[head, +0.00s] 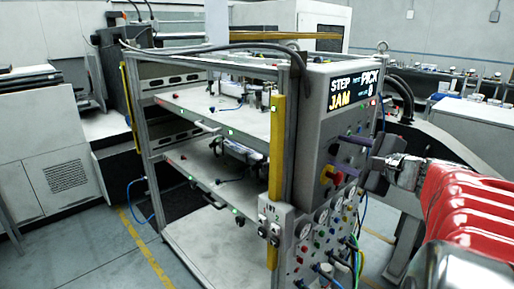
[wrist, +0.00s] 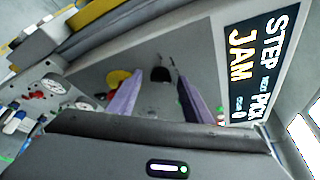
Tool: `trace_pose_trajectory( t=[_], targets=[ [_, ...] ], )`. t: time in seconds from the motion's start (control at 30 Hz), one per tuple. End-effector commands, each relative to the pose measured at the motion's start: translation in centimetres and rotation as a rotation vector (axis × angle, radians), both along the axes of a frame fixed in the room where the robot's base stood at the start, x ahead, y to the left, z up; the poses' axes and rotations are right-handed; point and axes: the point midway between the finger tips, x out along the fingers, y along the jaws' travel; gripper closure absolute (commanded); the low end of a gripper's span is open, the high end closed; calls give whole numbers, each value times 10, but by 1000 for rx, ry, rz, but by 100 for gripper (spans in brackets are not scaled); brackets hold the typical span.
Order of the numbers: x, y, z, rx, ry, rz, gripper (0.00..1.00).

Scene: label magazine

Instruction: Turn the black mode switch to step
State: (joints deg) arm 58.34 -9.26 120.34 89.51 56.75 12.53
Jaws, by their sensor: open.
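The black mode switch (wrist: 160,74) shows in the wrist view as a small dark knob on the grey panel face, between and beyond my fingertips. Which way its pointer faces is too small to tell. My gripper (wrist: 160,80) is open, with one purple finger on each side of the switch in that picture; I cannot tell whether either touches it. In the head view my gripper (head: 338,150) is at the front of the control panel, below the display, and the switch is not clearly seen there. The display (head: 353,91) reads STEP, JAM and PICK.
A yellow and red emergency stop (head: 328,174) sits below my gripper; its yellow collar (wrist: 117,77) is left of the fingers in the wrist view. Gauges, buttons and hoses (head: 322,235) crowd the lower panel. A yellow post (head: 276,150) stands left of the panel.

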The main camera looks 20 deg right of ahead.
Motion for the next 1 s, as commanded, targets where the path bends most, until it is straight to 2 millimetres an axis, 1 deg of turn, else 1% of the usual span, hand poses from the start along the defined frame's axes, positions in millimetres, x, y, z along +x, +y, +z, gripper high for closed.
trace_pose_trajectory(
  t=[0.1,0.67,0.83,1.0],
  targets=[
    [0,0,0,0,0,0,55],
    [0,1,0,0,1,2,94],
    [0,1,-1,-6,-1,3,95],
    [0,2,-2,-50,-17,4,95]
  ],
)
